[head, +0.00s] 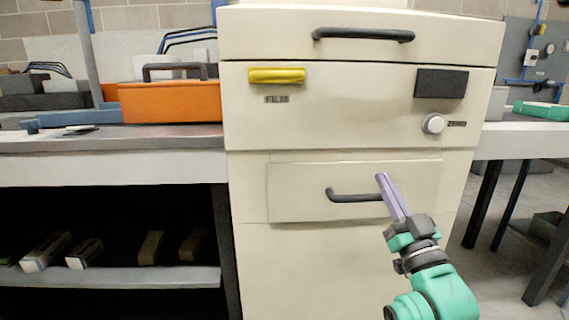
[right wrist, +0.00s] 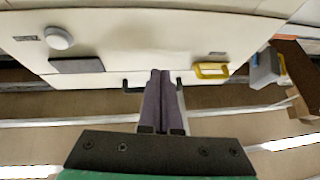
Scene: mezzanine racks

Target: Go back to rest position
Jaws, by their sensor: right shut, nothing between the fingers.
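My right gripper (head: 381,177) has pale purple fingers and a green and grey wrist. It is shut and empty, in front of the cream cabinet (head: 345,245). In the head view its fingertips overlap the right end of the dark lower handle (head: 350,196); I cannot tell whether they touch it. The shut fingers also show in the right wrist view (right wrist: 160,75), pointing at the cabinet front. My left gripper is not in view.
The cabinet also has a top handle (head: 363,35), a yellow handle (head: 276,76), a dark panel (head: 441,84) and a round knob (head: 433,123). An orange toolbox (head: 170,101) stands on the left bench (head: 110,165). Open floor (head: 500,270) shows at right, beside table legs.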

